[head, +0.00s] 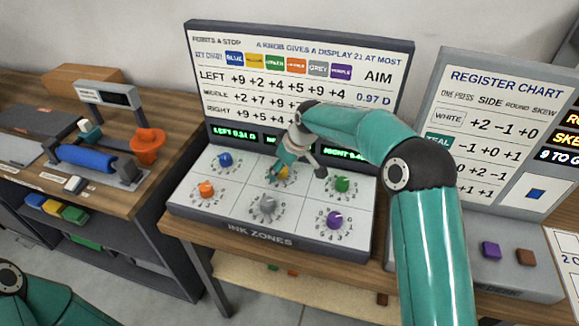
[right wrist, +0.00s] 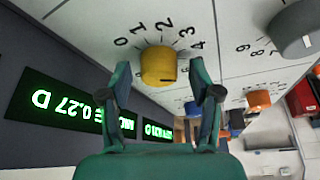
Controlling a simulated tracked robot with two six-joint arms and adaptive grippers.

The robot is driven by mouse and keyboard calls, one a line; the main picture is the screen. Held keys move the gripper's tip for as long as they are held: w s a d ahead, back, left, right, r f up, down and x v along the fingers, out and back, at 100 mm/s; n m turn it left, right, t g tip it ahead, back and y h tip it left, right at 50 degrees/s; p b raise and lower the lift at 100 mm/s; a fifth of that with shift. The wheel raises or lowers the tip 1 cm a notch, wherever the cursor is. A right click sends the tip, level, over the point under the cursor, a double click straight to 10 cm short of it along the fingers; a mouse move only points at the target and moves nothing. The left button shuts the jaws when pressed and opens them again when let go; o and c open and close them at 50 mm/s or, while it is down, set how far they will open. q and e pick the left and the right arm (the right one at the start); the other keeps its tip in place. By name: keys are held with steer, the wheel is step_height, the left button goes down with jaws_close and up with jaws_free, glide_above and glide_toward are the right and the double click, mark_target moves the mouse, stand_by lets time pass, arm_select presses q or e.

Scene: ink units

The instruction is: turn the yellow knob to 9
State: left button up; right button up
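The yellow knob (head: 284,173) is in the middle of the back row on the INK ZONES panel (head: 232,218), partly hidden by my right gripper (head: 279,168). In the right wrist view the yellow knob (right wrist: 158,66) lies between the two fingertips of my right gripper (right wrist: 160,72), with a gap on each side. That gripper is open. Dial numbers 0 to 4 show around the knob; its pointer setting cannot be made out. My left gripper is out of view; only part of my left arm shows at the bottom left.
Blue (head: 224,159), green (head: 342,184), orange (head: 206,189), grey (head: 267,206) and purple (head: 334,220) knobs surround it. A sign board (head: 388,60) rises behind. Green displays read LEFT 0.31 D; the right one is partly covered. A register chart (head: 505,90) stands at right.

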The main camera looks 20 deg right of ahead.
steer(key=shift+s, duration=0.1)
steer(key=v, duration=1.1)
steer(key=shift+r, duration=0.4)
steer(key=shift+d, duration=0.15)
steer(key=shift+s, duration=0.15)
